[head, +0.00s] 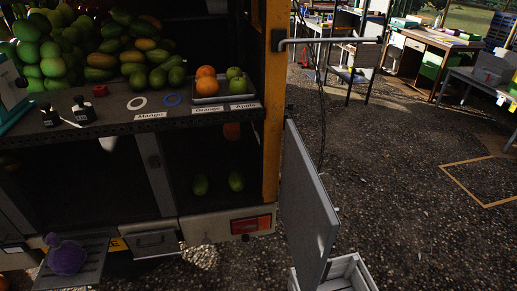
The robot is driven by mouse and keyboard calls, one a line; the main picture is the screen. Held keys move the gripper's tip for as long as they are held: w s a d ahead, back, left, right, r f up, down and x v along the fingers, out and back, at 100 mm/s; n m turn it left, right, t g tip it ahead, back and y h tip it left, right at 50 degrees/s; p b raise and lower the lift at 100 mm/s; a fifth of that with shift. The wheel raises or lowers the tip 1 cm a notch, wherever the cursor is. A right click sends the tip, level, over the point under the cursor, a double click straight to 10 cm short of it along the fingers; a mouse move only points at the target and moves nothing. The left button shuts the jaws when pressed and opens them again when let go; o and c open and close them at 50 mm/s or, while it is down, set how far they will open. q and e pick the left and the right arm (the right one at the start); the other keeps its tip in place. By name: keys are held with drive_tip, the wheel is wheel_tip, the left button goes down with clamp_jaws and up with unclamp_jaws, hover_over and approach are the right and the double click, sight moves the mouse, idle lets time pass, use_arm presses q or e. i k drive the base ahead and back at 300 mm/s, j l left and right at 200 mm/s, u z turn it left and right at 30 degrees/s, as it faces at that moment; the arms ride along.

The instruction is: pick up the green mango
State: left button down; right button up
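Several green mangoes lie in a heap on the truck's upper shelf at the upper left, mixed with yellowish ones. A green mango (157,79) lies at the front of the heap, behind the "Mango" label (150,116). Another green mango (176,76) lies just right of it. Neither of my grippers shows in the head view.
A tray (209,99) holds oranges and green apples. A grey panel (308,196) and white crate (345,275) stand right.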

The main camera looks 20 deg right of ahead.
sight(200, 185)
drive_tip(key=i+l+u, duration=0.1)
drive_tip(key=l, duration=0.85)
drive_tip(key=l+u, duration=0.15)
drive_tip(key=l, duration=0.8)
